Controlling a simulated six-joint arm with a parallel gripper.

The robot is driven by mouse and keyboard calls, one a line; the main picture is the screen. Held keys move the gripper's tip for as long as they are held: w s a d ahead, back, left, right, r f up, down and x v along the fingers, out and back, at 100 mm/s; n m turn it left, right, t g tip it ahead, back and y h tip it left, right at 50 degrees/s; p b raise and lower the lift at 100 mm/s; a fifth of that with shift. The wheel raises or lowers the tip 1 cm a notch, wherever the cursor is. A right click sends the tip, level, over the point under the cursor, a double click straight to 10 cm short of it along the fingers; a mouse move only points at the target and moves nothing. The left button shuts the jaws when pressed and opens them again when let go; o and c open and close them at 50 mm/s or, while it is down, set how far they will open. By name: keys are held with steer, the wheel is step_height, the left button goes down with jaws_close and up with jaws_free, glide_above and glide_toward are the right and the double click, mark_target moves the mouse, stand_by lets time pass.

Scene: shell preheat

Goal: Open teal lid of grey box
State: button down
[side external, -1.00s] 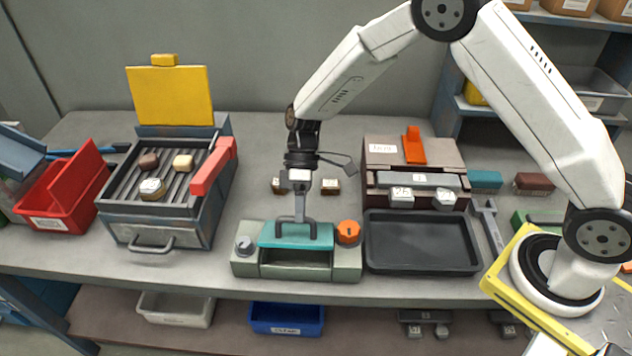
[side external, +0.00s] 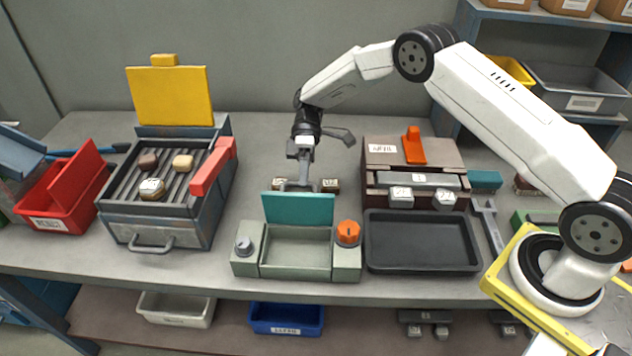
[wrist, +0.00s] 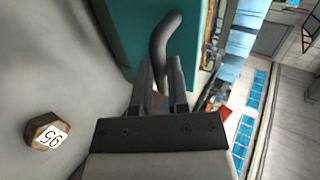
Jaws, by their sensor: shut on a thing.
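The grey box (side external: 248,268) stands near the front edge of the bench, with a grey knob on its left and an orange knob on its right. Its teal lid (side external: 298,209) stands upright at the back edge, and the shallow inside of the box shows empty. My gripper (side external: 300,184) is behind the lid in the side view. In the wrist view my gripper (wrist: 160,95) is shut on the dark curved handle (wrist: 162,45) of the teal lid (wrist: 135,25). The fingertips and most of the handle are hard to make out in the side view.
A black tray (side external: 422,267) lies right of the box. A grill with a raised yellow lid (side external: 171,96) and a red handle stands left. Small labelled blocks (side external: 330,185) lie behind my gripper; one hexagonal block (wrist: 47,135) shows in the wrist view. A brown case (side external: 378,150) stands behind the tray.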

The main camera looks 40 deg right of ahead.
steer(key=shift+g+y, duration=0.5)
steer(key=shift+w+d+f, duration=0.25)
steer(key=shift+d+f, duration=0.05)
steer(key=shift+f, duration=0.3)
steer(key=shift+w+d+f, duration=0.25)
steer(key=shift+d+f, duration=0.1)
steer(key=shift+f, duration=0.2)
steer(key=shift+w+d+f, duration=0.25)
steer(key=shift+d+f, duration=0.05)
steer(key=shift+f, duration=0.3)
steer(key=shift+d, duration=0.1)
steer(key=c, duration=0.6)
jaws_free()
steer(key=shift+w, duration=0.15)
steer(key=shift+r, duration=0.1)
steer(key=shift+w+r, duration=0.1)
steer(key=shift+w, duration=0.05)
steer(key=shift+w+d+r, duration=0.25)
steer(key=shift+d+r, duration=0.05)
steer(key=shift+r, duration=1.05)
steer(key=shift+w+d+r, duration=0.3)
steer(key=shift+d+r, duration=0.05)
steer(key=shift+r, duration=0.95)
steer(key=shift+w+d+r, duration=0.25)
steer(key=shift+d+r, duration=0.05)
steer(key=shift+r, duration=1.05)
